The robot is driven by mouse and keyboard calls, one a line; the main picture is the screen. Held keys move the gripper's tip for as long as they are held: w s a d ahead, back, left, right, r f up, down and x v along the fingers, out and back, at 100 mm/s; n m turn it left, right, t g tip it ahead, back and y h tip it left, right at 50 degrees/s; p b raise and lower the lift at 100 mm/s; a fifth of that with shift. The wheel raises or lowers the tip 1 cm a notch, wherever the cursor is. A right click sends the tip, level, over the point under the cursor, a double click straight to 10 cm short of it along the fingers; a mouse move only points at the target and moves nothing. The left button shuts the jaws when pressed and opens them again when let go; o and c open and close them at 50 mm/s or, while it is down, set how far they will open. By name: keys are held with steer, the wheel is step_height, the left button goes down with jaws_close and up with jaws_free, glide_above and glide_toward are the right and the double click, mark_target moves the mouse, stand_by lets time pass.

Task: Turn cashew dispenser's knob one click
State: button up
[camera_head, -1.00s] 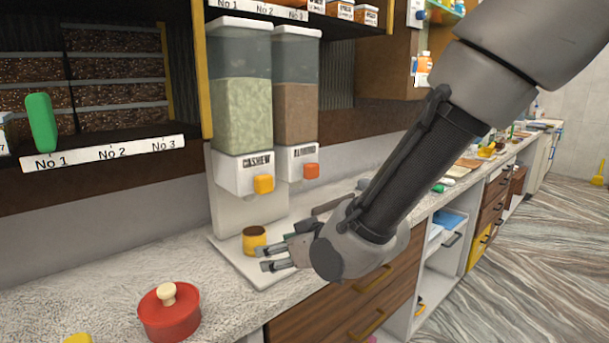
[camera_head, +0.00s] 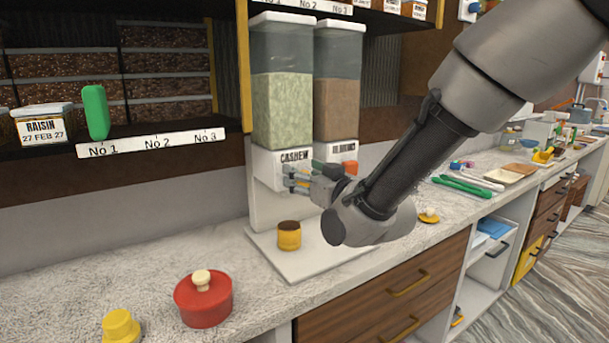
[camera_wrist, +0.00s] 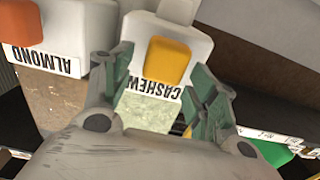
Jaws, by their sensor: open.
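The cashew dispenser (camera_head: 282,112) is a tall clear bin of pale green-grey contents over a white block labelled CASHEW. Its yellow knob (camera_wrist: 167,61) shows in the wrist view, where the picture is upside down. My gripper (camera_head: 290,178) is open in front of that block. In the wrist view its two green-grey fingers (camera_wrist: 160,75) stand on either side of the knob. I cannot tell whether they touch it.
The almond dispenser (camera_head: 337,105) stands close on the right, with an orange knob (camera_head: 350,167). A yellow cup with a brown top (camera_head: 289,236) stands on the white base below. A red lidded pot (camera_head: 203,299) and a yellow object (camera_head: 121,327) are on the counter at front left.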

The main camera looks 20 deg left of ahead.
steer(key=shift+c, duration=0.2)
steer(key=c, duration=1)
steer(key=shift+m, duration=0.3)
steer(key=m, duration=0.5)
steer(key=w+f+m, duration=0.1)
steer(key=m, duration=0.5)
steer(key=d+m, duration=0.1)
steer(key=m, duration=0.4)
steer(key=shift+w+f+m, duration=0.2)
steer(key=shift+f+m, duration=0.2)
steer(key=shift+m, duration=0.3)
